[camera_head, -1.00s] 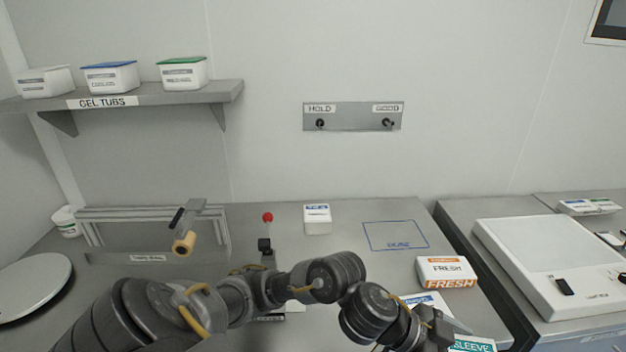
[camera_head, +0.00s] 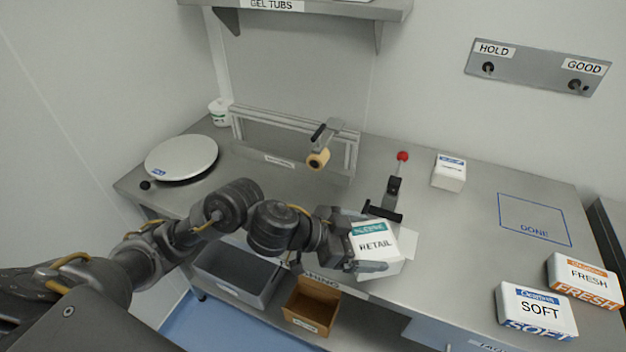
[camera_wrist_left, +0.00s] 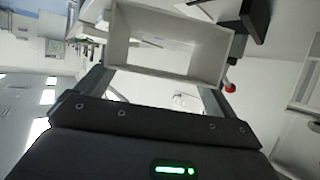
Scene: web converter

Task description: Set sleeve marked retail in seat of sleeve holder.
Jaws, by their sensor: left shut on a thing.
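The sleeve marked RETAIL (camera_head: 376,246) is a white, open-ended box with a teal band. My left gripper (camera_head: 362,243) is shut on it, with a finger on either side. In the left wrist view the sleeve (camera_wrist_left: 120,45) shows as a hollow rectangular frame between the fingers (camera_wrist_left: 150,85). A clamp with a red knob (camera_head: 402,156) and a dark body stands just behind the sleeve. A pale plate (camera_head: 409,243) beside the sleeve is partly covered, and looks like part of the sleeve holder. I cannot tell whether the sleeve touches it. My right gripper is not in view.
White boxes marked SOFT (camera_head: 537,309) and FRESH (camera_head: 588,276) stand at the right, near a blue DONE outline (camera_head: 535,220). A roller stand (camera_head: 352,150) is at the back. Grey (camera_head: 205,260) and brown bins sit below the front edge.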

